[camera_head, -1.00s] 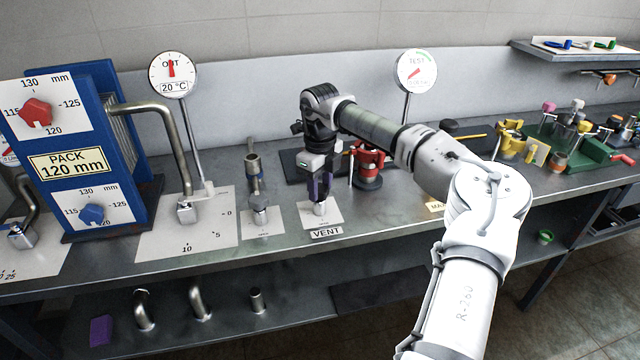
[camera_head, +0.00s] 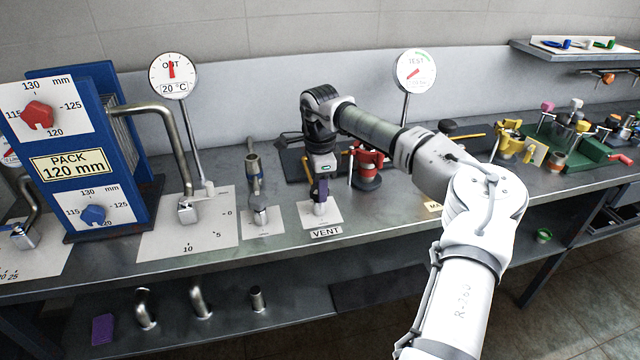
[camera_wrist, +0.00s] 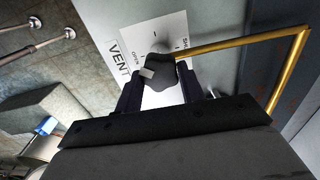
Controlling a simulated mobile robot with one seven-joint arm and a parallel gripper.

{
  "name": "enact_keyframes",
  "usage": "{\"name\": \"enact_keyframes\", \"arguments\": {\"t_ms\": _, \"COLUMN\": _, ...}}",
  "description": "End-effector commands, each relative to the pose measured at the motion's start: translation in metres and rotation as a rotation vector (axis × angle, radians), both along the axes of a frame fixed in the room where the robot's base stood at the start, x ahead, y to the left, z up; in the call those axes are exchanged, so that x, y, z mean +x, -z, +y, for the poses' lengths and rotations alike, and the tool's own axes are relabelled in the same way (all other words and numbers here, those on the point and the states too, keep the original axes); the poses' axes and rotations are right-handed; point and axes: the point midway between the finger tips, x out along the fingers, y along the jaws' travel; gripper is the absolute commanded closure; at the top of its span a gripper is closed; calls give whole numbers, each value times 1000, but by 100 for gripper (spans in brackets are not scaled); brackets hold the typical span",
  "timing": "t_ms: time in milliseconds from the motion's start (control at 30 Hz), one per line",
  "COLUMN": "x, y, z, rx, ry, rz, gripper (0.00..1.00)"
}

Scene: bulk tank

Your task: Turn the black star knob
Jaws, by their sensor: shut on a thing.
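The dark, lobed star knob (camera_wrist: 160,68) stands on the white VENT plate (camera_wrist: 118,25) in the wrist view. It has a pale pointer tab, and the plate carries OPEN and SHUT marks. My gripper (camera_wrist: 162,85) is shut on the knob, one finger on each side. In the head view my gripper (camera_head: 320,192) points straight down over the VENT plate (camera_head: 334,217). There the knob is mostly hidden by the fingers, and only a grey piece shows below them.
A grey valve (camera_head: 260,213) on its own plate stands just left. The blue pack (camera_head: 75,150) and a bent pipe (camera_head: 180,150) are farther left. A red device (camera_head: 367,165) stands close behind on the right. A yellow rod (camera_wrist: 240,43) passes beside the knob.

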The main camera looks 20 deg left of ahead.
Motion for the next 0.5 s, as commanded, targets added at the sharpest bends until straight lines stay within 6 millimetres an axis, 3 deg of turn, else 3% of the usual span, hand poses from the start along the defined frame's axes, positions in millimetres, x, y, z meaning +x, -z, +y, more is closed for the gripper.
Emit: {"name": "enact_keyframes", "arguments": {"t_ms": 500, "x": 1, "y": -2, "z": 2, "rx": 4, "ry": -127, "rz": -5, "gripper": 84}}
